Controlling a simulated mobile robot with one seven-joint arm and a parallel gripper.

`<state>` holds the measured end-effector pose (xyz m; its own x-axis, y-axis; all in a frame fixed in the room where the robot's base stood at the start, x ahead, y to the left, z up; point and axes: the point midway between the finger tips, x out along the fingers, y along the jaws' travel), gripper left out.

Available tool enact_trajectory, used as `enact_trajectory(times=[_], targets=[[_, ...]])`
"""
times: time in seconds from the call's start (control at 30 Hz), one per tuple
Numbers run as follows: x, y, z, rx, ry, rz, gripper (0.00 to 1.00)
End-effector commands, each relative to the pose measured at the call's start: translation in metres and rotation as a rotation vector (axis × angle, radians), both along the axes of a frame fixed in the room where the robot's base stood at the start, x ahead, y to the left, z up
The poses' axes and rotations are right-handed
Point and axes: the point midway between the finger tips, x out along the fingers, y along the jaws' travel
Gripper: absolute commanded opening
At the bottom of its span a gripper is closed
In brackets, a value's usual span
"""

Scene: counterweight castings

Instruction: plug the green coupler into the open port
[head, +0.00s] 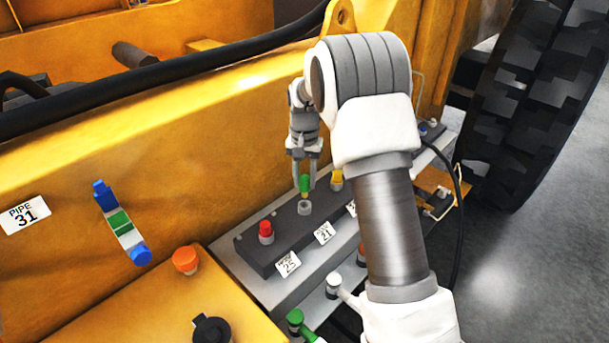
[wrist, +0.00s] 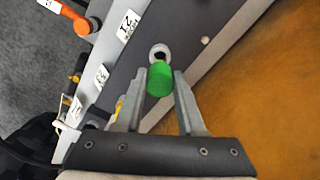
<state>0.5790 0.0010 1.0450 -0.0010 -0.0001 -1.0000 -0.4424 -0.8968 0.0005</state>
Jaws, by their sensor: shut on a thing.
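The green coupler (head: 304,183) is held upright between the fingertips of my gripper (head: 304,186), with a brass-coloured tip below it. In the wrist view the green coupler (wrist: 160,80) sits between the two fingers of my gripper (wrist: 159,88). The open port (head: 305,208), a pale grey ring on the dark manifold block, lies directly below the tip. In the wrist view the port (wrist: 159,50) shows just beyond the coupler, part of its dark opening visible. I cannot tell whether the tip touches the rim.
On the dark block (head: 284,241), a red coupler (head: 265,231) stands to the left and a yellow one (head: 337,176) to the right. Label 21 (head: 324,232) is in front of the port. The yellow machine wall (head: 190,150) rises close behind.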

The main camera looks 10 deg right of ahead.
Motion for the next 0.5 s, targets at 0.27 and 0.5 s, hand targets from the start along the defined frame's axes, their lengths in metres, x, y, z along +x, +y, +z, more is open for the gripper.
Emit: enact_trajectory(times=[0.27,0.5], targets=[[0.000,0.000,-0.019,0.000,-0.002,0.000,0.00],[0.000,0.000,-0.019,0.000,-0.001,0.000,0.00]])
